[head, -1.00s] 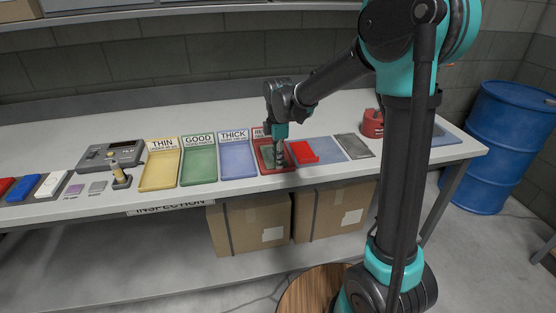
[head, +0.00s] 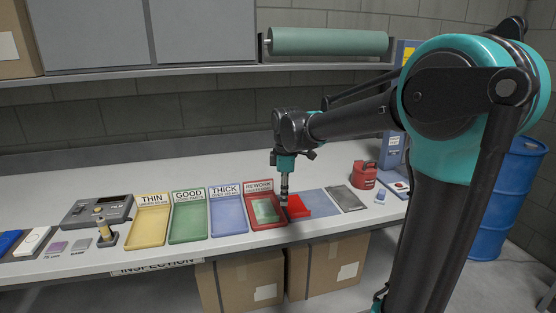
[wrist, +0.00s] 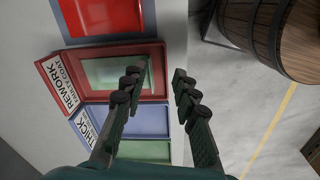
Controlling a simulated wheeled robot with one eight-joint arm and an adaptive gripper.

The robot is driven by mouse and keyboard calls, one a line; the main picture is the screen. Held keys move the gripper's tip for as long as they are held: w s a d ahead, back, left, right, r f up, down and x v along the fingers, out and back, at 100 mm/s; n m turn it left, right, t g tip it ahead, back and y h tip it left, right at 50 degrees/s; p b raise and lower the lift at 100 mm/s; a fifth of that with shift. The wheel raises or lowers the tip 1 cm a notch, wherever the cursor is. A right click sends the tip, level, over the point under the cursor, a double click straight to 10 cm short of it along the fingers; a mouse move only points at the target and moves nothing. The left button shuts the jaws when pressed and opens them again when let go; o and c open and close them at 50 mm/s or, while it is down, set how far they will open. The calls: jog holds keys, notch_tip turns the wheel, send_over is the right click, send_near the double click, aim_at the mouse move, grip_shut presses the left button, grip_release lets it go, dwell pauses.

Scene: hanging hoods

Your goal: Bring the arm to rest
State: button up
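My gripper (head: 284,198) points down above the front edge of the bench, beside the red REWORK tray (head: 278,222). In the wrist view my gripper (wrist: 158,84) has its two fingers apart with nothing between them. A pale green plate (head: 265,211) lies inside the REWORK tray, and it also shows in the wrist view (wrist: 108,72). In the head view my arm reaches in from the right, with its elbow high.
The THIN (head: 150,228), GOOD (head: 188,222) and THICK (head: 228,218) trays stand in a row on the left. A red block (head: 297,205) lies right of the REWORK tray. A shelf with a green roll (head: 328,41) is above. Blue barrel (head: 515,190) stands at right.

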jog(key=s+d+f+m+t, duration=0.3)
jog(key=s+d+f+m, duration=1.2)
jog(key=s+d+m, duration=0.2)
jog(key=shift+d, duration=0.7)
